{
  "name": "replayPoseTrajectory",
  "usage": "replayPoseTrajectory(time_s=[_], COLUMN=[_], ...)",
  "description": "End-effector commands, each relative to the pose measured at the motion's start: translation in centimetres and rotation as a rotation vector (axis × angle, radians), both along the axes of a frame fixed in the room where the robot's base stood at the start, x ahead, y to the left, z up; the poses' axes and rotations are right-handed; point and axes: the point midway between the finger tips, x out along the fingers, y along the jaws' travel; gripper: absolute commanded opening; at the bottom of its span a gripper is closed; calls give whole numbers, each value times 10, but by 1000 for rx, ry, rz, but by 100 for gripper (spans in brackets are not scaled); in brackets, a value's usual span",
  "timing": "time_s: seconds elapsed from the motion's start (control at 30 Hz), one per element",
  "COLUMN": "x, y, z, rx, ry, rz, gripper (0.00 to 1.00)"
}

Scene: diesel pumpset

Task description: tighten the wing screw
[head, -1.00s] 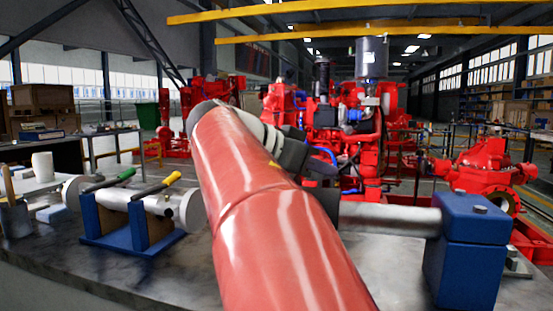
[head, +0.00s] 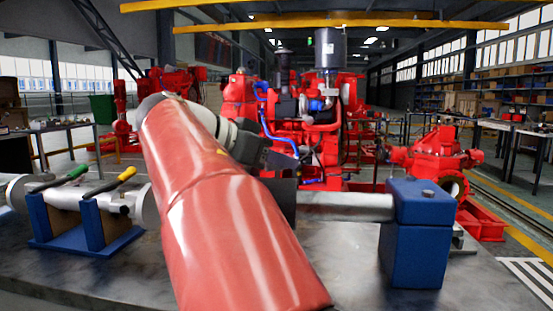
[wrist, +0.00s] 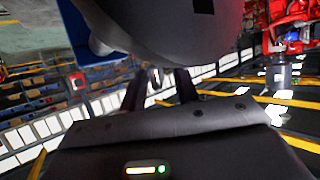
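A grey metal cylinder (wrist: 175,28) fills the top of the wrist view, with a blue support (wrist: 82,28) at its left. A small pale metal piece (wrist: 156,77) shows below the cylinder, between my fingers; it may be the wing screw, but its shape is too small to tell. My gripper (wrist: 160,82) is open, its two dark fingers apart on either side of that piece, with no clear contact. In the head view the horizontal grey cylinder (head: 345,206) runs into a blue block stand (head: 417,232) on the bench. My red arm hides its left part and my fingers.
The grey bench top (head: 345,265) is mostly bare in front of the stand. At left, a pipe with green and yellow valve handles (head: 125,174) rests on a blue cradle (head: 93,222). Red pumps (head: 433,160) stand behind the bench.

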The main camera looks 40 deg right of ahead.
Motion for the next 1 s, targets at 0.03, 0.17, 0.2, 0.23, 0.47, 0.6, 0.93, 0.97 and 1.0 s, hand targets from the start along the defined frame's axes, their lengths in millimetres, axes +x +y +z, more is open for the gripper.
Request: replayPoseTrajectory(time_s=[0.03,0.17,0.2,0.23,0.47,0.6,0.93,0.97,1.0], x=[0,2,3,4,10,10,10,10,10], y=[1,11,17,22,57,69,72,72,72], z=[1,5,7,9,23,28,30,30,30], rx=[0,-2,-1,0,2,1,0,0,0], ry=[0,-1,0,-2,1,0,0,0,0], rz=[1,4,4,6,6,3,0,0,0], gripper=[31,31,31,31,31,31,31,31,31])
